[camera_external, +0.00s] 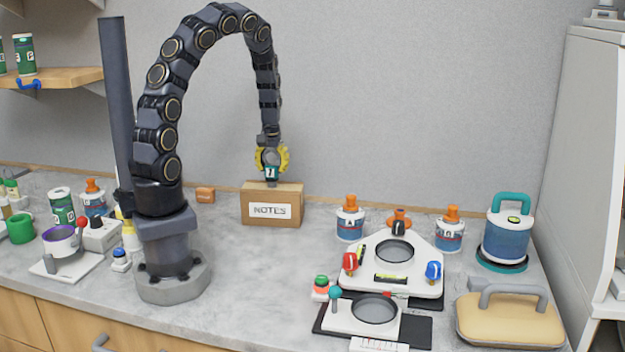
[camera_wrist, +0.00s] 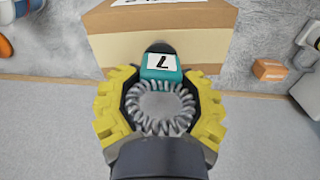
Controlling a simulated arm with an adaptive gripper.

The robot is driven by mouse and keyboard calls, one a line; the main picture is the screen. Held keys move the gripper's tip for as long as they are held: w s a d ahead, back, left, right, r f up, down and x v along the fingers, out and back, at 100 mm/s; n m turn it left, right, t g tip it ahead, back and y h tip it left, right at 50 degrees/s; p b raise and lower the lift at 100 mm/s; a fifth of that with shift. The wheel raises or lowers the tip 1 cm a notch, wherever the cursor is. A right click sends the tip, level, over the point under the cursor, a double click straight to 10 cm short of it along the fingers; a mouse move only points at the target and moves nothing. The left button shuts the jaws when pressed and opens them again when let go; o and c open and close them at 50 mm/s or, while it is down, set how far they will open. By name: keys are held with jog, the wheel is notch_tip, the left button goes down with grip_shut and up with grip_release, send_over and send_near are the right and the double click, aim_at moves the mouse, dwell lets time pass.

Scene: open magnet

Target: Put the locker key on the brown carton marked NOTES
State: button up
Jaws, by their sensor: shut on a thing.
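The brown carton marked NOTES (camera_external: 286,197) stands on the counter against the back wall; its taped top also shows in the wrist view (camera_wrist: 205,50). In the wrist view the teal key (camera_wrist: 162,64) sticks out beyond the jaws (camera_wrist: 160,105) over the carton. Its grey lower end appears at or very near the top; contact cannot be told.
A small orange-brown box (camera_external: 205,195) lies left of the carton. White bottles with orange caps (camera_external: 350,218) and a white fixture (camera_external: 395,270) stand to the right. A mug and jars crowd the left. The counter before the carton is clear.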

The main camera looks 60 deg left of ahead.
jog(key=o, duration=1.2)
notch_tip(320, 180, up, 12)
jog(key=shift+r, duration=0.15)
